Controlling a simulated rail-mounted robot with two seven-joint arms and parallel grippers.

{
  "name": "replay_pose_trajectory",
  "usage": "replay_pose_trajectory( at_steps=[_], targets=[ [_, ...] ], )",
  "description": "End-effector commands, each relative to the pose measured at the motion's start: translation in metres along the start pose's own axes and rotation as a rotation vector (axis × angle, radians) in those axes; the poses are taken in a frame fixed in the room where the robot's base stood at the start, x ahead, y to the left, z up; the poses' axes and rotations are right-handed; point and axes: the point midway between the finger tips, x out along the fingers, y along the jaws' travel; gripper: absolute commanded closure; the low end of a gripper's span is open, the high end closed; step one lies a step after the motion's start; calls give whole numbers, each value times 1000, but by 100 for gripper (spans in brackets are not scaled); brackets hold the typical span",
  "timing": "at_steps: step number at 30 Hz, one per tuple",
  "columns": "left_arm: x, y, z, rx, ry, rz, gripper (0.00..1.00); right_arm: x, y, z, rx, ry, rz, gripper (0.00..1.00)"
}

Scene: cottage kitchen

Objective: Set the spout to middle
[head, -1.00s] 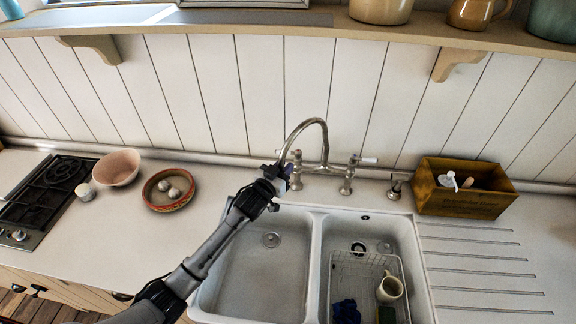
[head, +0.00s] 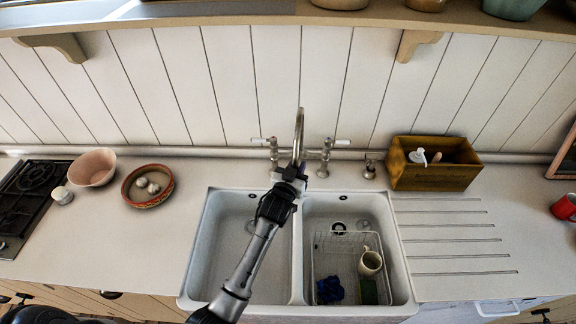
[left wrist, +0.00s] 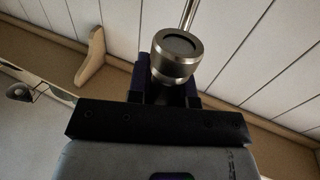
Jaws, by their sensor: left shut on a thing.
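The metal spout (head: 300,130) of the bridge tap rises behind the white double sink (head: 298,262) and curves forward. In the head view it points toward me, roughly over the divider between the two basins. My left gripper (head: 291,176) is at the spout's outlet end and shut on it. In the left wrist view the round spout outlet (left wrist: 177,52) sits between the fingers of the left gripper (left wrist: 170,88). The gripper hides the outlet in the head view. My right gripper is not in view.
Tap handles (head: 326,150) stand close beside the spout. A wooden box (head: 432,172) stands right of the sink, a patterned bowl (head: 147,190) left. The left basin is clear.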

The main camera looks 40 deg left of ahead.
Motion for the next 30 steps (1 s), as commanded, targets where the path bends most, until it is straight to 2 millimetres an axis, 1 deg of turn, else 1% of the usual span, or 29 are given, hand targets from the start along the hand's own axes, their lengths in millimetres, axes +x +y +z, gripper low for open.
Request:
replay_pose_trajectory(
  at_steps=[3, 7, 20, 21, 28, 30],
  targets=[
    [2, 7, 0, 5, 0, 0, 100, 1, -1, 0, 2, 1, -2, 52],
    [3, 10, 0, 6, 0, 0, 100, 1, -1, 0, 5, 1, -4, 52],
    [4, 12, 0, 7, 0, 1, 100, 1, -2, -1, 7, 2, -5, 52],
    [4, 11, 0, 7, 0, 0, 77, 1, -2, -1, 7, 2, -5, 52],
    [4, 11, 0, 4, 0, 0, 55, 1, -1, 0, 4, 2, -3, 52],
    [4, 11, 0, 4, 0, 0, 54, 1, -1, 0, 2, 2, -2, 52]
  ],
)
